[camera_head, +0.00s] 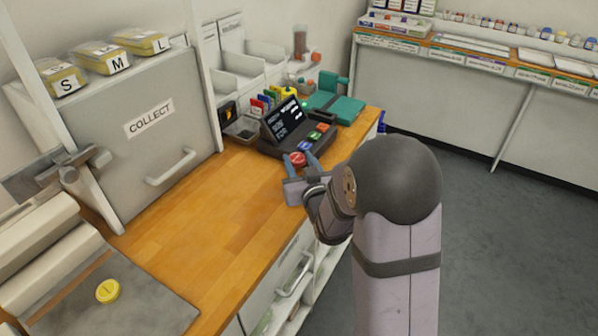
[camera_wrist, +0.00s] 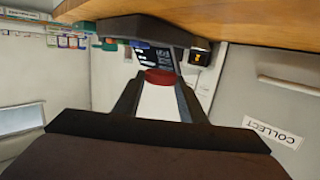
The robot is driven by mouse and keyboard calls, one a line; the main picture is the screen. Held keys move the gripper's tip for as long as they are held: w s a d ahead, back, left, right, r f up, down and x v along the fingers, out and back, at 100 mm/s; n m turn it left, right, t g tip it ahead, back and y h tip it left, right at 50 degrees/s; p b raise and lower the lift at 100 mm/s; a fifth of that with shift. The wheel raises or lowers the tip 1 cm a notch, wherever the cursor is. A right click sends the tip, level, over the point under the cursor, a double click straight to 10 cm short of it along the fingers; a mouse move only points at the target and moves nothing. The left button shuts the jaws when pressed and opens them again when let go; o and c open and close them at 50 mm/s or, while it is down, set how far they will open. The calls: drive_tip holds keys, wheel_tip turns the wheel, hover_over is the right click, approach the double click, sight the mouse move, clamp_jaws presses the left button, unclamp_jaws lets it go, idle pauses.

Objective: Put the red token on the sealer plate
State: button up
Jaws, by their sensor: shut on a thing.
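The red token (camera_head: 297,159) is a small round disc with a pale mark on top. It also shows in the wrist view (camera_wrist: 160,77) between the fingertips. My gripper (camera_head: 300,164) is shut on it, above the counter just in front of the dark keypad terminal. In the wrist view my gripper (camera_wrist: 160,84) has one finger on each side of the token. A flat grey plate (camera_head: 150,312), apparently the sealer plate, lies at the lower left by pale rollers, far from my gripper. A yellow token (camera_head: 107,291) lies on it.
The terminal (camera_head: 290,130) has coloured keys and stands close to the token. A teal device (camera_head: 335,102) is behind it. A grey COLLECT cabinet (camera_head: 150,120) with a protruding handle borders the counter's left. The wooden counter (camera_head: 205,215) is clear between plate and terminal.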

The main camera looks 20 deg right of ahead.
drive_tip(key=shift+r, duration=0.6)
